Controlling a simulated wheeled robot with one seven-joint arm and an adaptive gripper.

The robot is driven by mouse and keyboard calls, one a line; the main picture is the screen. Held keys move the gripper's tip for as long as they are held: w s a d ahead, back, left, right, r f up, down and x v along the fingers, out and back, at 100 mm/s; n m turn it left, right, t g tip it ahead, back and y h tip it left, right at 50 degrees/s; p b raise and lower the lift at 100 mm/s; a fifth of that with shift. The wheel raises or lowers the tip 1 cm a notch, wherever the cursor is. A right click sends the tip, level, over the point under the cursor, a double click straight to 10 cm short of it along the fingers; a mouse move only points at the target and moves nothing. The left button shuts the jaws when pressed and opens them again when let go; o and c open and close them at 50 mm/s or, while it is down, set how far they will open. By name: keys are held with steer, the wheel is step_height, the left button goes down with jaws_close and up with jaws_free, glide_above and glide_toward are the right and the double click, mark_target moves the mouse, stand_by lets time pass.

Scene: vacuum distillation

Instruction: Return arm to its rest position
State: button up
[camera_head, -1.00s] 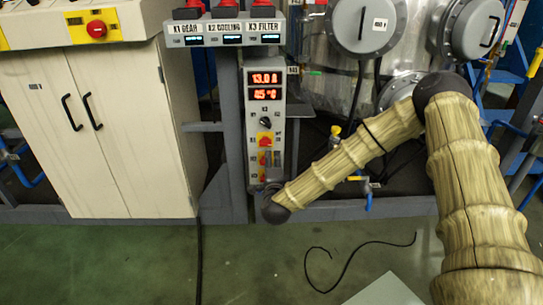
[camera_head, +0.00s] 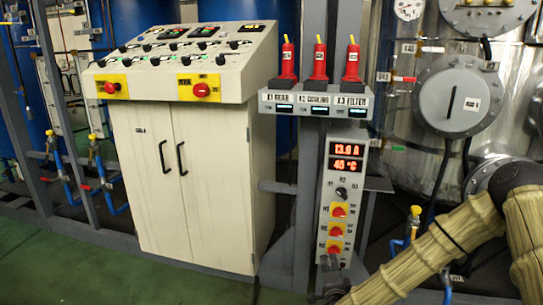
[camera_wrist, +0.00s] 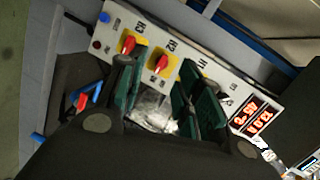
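My arm (camera_head: 445,250), in a beige sleeve, reaches in from the lower right of the head view. My gripper (camera_head: 329,265) is small and dark there, at the lower end of the grey control box (camera_head: 325,210). In the wrist view my gripper (camera_wrist: 155,88) has its two green-padded fingers apart, with no clear object held between them. The control box's face with red-and-yellow rotary switches (camera_wrist: 161,63) lies just beyond the fingertips. Whether the fingers touch the box cannot be told.
A cream cabinet with a sloped console (camera_head: 185,180) stands at the left. Three red-handled switches (camera_head: 319,62) sit above the box. Green floor (camera_head: 60,270) is clear at lower left.

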steer(key=s+a+f+n+g+y, duration=0.3)
steer(key=s+a+f+n+g, duration=0.15)
steer(key=s+f, duration=0.6)
steer(key=s+d+f+n+g, duration=0.1)
steer(key=s+f+n+g, duration=0.3)
steer(key=s+f, duration=0.55)
steer(key=s+f+n+g, duration=0.3)
steer(key=s+f+n, duration=0.15)
steer(key=s, duration=1.05)
steer(key=s+d+n+g+h, duration=0.1)
steer(key=s+d+n+g, duration=0.35)
steer(key=s, duration=0.85)
step_height(320, 180, up, 24)
steer(key=p, duration=2.3)
steer(key=shift+w+d+f+m+p, duration=0.15)
steer(key=shift+w+d+m+p, duration=0.2)
steer(key=shift+w+d+m, duration=0.1)
